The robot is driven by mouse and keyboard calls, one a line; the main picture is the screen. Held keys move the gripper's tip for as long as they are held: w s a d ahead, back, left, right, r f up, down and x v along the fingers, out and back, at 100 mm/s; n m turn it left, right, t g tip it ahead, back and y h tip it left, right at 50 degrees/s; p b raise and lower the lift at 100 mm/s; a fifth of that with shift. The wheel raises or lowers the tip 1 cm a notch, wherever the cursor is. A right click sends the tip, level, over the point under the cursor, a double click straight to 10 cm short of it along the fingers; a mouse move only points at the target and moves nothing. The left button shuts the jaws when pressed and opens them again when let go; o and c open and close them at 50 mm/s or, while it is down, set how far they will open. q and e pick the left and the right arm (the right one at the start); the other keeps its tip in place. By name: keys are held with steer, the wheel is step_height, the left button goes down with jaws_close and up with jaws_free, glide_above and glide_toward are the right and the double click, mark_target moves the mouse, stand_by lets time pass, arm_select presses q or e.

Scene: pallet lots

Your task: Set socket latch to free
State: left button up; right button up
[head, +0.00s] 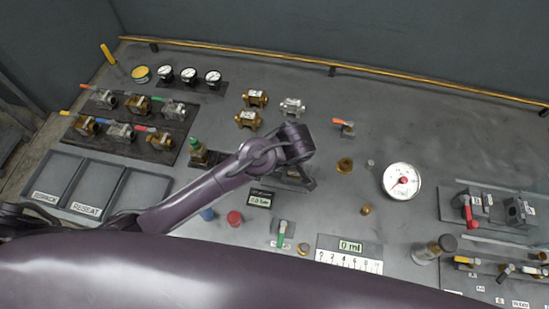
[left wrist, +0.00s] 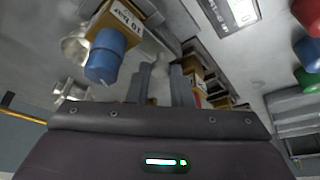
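I cannot tell for certain which part is the socket latch. A grey fixture at the right of the head view carries a red lever (head: 468,212) beside a dark block with a round opening (head: 516,210). My left gripper (head: 300,182) is over the middle of the bench, well left of that fixture, its fingers mostly hidden by the wrist. In the left wrist view the left gripper (left wrist: 161,88) shows two fingers apart with nothing clearly held between them. A blue-capped brass block (left wrist: 103,57) is beside the fingers. My right gripper is not in view.
A dial gauge (head: 402,181) stands between my gripper and the fixture. A grey-capped cylinder (head: 432,250) and a small panel of levers (head: 500,268) are at lower right. Valves on a dark board (head: 165,150) and trays (head: 95,190) are left.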

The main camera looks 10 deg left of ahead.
arm_select(q)
jaws_close()
steer(key=shift+a+r+p, duration=0.15)
steer(key=shift+a+p, duration=0.6)
steer(key=shift+a, duration=0.2)
steer(key=o, duration=0.7)
jaws_free()
steer(key=shift+a, duration=0.15)
steer(key=b+v, duration=0.2)
steer(key=v, duration=0.5)
steer(key=shift+s+r, duration=0.1)
steer(key=shift+r, duration=0.15)
